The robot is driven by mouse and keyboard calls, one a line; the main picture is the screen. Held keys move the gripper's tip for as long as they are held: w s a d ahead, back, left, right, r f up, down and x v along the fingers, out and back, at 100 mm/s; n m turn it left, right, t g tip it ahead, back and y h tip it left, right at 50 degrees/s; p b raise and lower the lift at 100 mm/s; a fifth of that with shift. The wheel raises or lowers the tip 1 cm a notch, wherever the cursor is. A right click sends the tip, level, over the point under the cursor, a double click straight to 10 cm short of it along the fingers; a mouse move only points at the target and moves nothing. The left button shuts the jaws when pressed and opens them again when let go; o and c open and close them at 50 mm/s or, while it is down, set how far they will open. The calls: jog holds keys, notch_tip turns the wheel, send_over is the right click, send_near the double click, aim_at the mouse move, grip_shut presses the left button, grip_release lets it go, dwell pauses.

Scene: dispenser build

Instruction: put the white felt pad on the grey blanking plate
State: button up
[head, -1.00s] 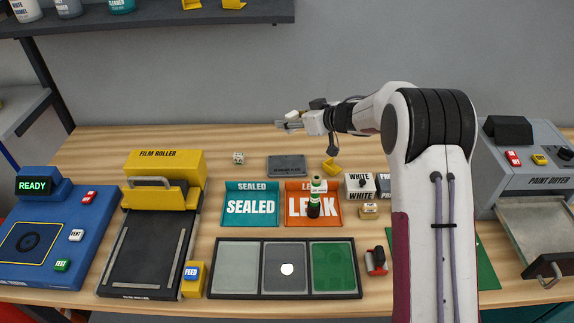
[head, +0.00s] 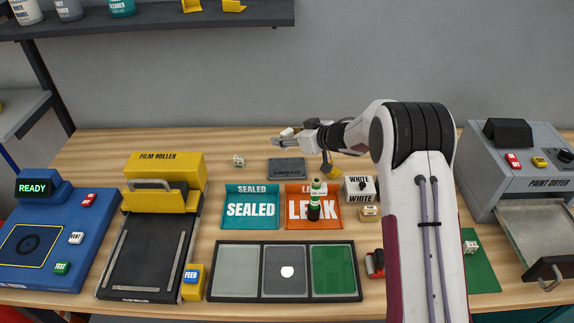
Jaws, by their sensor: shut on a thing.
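The grey blanking plate (head: 286,168) lies flat on the wooden bench behind the SEALED and LEAK trays, with dark lettering on its front. My gripper (head: 279,141) is above and slightly behind the plate in the picture, pointing left. It is shut on a small white piece, which looks like the white felt pad (head: 287,132). The pad is small in view and its underside is hidden by the fingers. The pad appears clear of the plate, though the exact height cannot be told.
The teal SEALED tray (head: 234,218) and orange LEAK tray (head: 296,217) stand in front, a green bottle (head: 314,207) on the latter. A white disc (head: 287,271) lies in the three-part tray.

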send_over(287, 167)
jog(key=shift+s+f, duration=0.1)
jog(key=shift+f, duration=2.85)
jog(key=shift+f, duration=0.1)
jog(key=shift+f, duration=1.8)
jog(key=shift+f, duration=0.15)
jog(key=o, duration=1)
jog(key=shift+o, duration=0.2)
jog(key=shift+r, duration=0.2)
jog(key=v, duration=1.2)
